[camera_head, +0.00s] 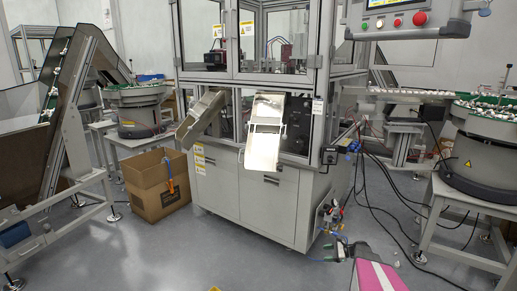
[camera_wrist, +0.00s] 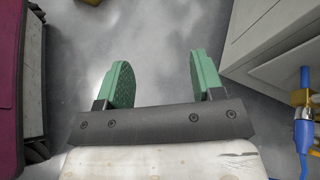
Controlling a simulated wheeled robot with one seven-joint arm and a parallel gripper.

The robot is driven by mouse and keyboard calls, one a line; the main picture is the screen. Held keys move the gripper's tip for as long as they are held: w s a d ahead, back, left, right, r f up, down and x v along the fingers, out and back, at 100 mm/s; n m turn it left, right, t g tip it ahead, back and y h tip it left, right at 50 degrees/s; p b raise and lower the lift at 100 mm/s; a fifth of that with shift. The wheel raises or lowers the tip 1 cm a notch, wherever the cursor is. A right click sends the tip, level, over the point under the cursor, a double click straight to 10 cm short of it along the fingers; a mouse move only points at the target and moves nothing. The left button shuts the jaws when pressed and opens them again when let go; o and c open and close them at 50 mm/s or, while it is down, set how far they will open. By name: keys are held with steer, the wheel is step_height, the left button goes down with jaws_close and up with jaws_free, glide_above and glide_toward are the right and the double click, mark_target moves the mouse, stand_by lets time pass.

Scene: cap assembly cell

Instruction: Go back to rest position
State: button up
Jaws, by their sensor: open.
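My gripper (camera_wrist: 160,80) shows in the wrist view with its two green finger pads wide apart. Nothing is between them, and grey floor shows behind.
A machine cabinet (camera_head: 265,205) with two metal chutes stands in the middle of the head view. A cardboard box (camera_head: 158,202) sits on the floor to its left. An inclined conveyor (camera_head: 70,110) stands at left, a bowl feeder (camera_head: 488,160) at right. Cables (camera_head: 385,195) hang and trail on the floor.

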steer(key=s+a+r+n+g+h, duration=0.1)
steer(key=s+a+r+n+h, duration=0.5)
steer(key=s+r, duration=0.6)
steer(key=s+a+r+n+g+h, duration=0.2)
steer(key=s+a+r+n+h, duration=0.5)
steer(key=s+a+r+n, duration=0.4)
steer(key=shift+s+a+r+n+g, duration=0.3)
steer(key=shift+s+a+r, duration=0.15)
